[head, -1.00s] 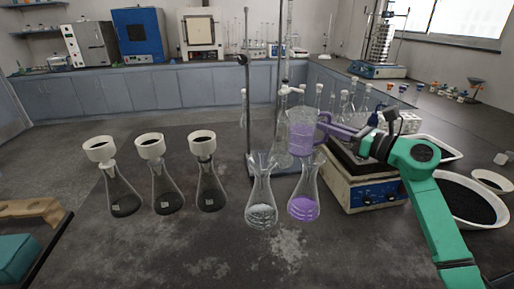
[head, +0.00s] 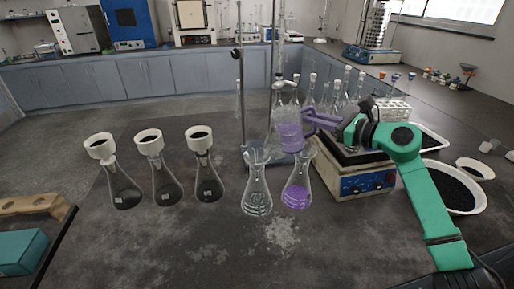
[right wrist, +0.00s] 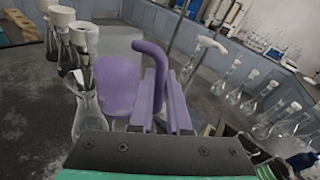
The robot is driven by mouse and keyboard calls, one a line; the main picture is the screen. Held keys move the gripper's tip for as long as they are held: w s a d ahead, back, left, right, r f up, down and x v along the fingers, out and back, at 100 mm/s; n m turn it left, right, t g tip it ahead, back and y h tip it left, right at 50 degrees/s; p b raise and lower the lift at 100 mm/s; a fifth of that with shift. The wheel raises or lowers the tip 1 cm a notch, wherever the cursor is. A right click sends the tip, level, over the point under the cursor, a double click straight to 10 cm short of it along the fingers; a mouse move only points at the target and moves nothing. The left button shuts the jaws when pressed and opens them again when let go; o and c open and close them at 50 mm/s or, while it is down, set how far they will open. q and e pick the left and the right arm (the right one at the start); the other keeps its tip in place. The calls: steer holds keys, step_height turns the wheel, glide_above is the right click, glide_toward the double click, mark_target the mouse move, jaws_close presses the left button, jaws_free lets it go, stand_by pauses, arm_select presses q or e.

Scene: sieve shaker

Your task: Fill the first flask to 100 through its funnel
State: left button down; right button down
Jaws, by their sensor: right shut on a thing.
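Three conical flasks with white funnels and dark bottoms stand in a row: left (head: 124,190), middle (head: 166,187) and right (head: 208,184). To their right stand a flask of clear liquid (head: 256,202) and a flask of purple liquid (head: 298,195), both with flared glass tops. My right gripper (head: 325,122) is shut on the handle of a purple jug (head: 290,136), which also shows in the right wrist view (right wrist: 117,85). The jug looks about upright, above and behind the clear and purple flasks. My left gripper is not in view.
A hot-plate-like device (head: 362,184) stands right of the purple flask, under my right arm. A stand with a rod (head: 240,90) and several glass flasks are behind. A white bowl of black grains (head: 470,207) is at right.

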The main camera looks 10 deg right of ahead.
mark_target(300, 116)
steer(key=shift+a+r+n+g+h+p, duration=0.4)
steer(key=shift+a+r+n+h+p, duration=0.7)
steer(key=shift+p, duration=2.1)
steer(key=shift+a+f+p, duration=0.15)
steer(key=shift+a+p, duration=0.15)
steer(key=shift+a, duration=0.15)
steer(key=shift+w+a+f+n+p, duration=0.15)
steer(key=shift+a+n+p, duration=0.35)
steer(key=shift+p, duration=0.45)
steer(key=shift+s+a+f, duration=0.15)
steer(key=shift+s, duration=0.1)
steer(key=shift+w+g+p, duration=0.25)
steer(key=shift+g+p, duration=0.05)
steer(key=shift+p, duration=0.05)
steer(key=shift+s, duration=0.1)
